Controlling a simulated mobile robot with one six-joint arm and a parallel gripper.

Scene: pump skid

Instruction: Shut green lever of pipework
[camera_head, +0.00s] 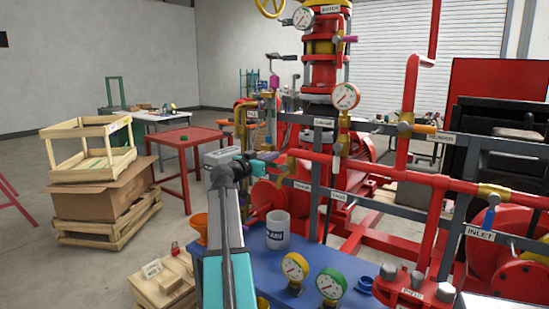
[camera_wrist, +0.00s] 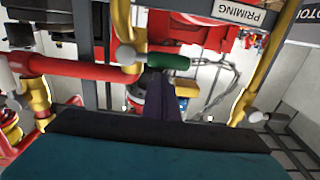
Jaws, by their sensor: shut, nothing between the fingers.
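The green lever (camera_wrist: 168,61) shows in the wrist view, lying nearly level to the right of a pale valve hub (camera_wrist: 127,56). The hub sits on a yellow pipe piece where a red pipe (camera_wrist: 75,67) comes in from the left. My gripper (camera_wrist: 160,78) is shut and empty, its dark fingers just below the lever in the picture. I cannot tell whether they touch it. In the head view my gripper (camera_head: 268,158) is at the pipework's left side, and I cannot make out the lever there.
A "PRIMING" label (camera_wrist: 239,13) and another yellow pipe (camera_wrist: 262,65) with a pale-ended handle are close by on the right in the wrist view. Wooden crates (camera_head: 90,150) stand left.

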